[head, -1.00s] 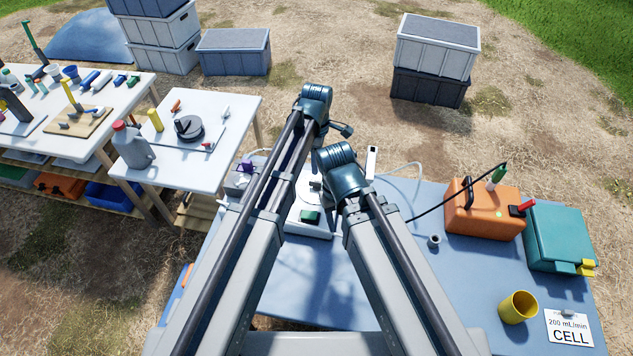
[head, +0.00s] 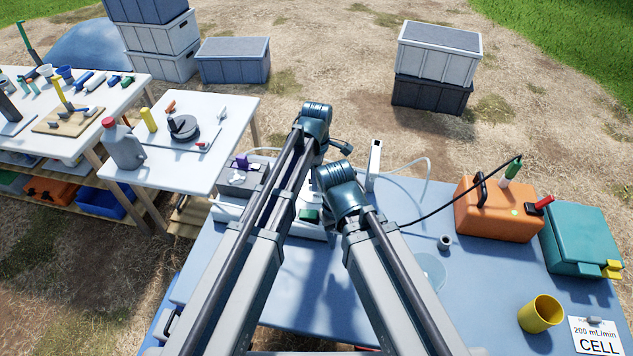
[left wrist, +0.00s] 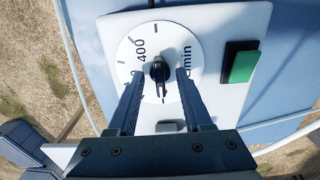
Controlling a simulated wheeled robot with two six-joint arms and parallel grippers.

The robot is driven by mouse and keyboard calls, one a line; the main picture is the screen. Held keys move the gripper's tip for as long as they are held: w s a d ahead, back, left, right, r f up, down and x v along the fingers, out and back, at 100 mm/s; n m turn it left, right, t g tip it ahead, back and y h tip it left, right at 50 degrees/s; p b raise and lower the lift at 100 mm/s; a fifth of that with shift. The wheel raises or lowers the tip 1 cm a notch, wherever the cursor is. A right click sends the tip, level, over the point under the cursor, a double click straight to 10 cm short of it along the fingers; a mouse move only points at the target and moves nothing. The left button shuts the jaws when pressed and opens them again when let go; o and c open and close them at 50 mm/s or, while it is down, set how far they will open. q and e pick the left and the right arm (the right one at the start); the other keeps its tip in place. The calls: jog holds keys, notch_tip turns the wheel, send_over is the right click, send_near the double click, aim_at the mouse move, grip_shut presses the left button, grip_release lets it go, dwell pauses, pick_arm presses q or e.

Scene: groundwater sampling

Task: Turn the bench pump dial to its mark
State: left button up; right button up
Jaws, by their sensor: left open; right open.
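My left gripper (left wrist: 159,77) is open, with one finger on each side of the knob and small gaps visible. A green button (left wrist: 241,66) sits right of the dial on the pale pump panel. In the head view the button (head: 308,214) shows between my arms, which largely hide the dial. My right gripper (head: 338,190) is close to the pump; its fingers are hard to make out.
A card (head: 597,342) reads "200 mL/min CELL". A yellow cup (head: 540,314), orange case (head: 492,213) and teal box (head: 580,241) stand on the blue bench's right side. A clear tube (head: 415,163) arches behind. White tables (head: 222,151) stand left. The bench front is mostly clear.

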pick_arm(q)
grip_shut()
jog(key=m, duration=1)
jog(key=shift+m, duration=0.3)
jog(key=m, duration=0.7)
jog(key=shift+m, duration=0.4)
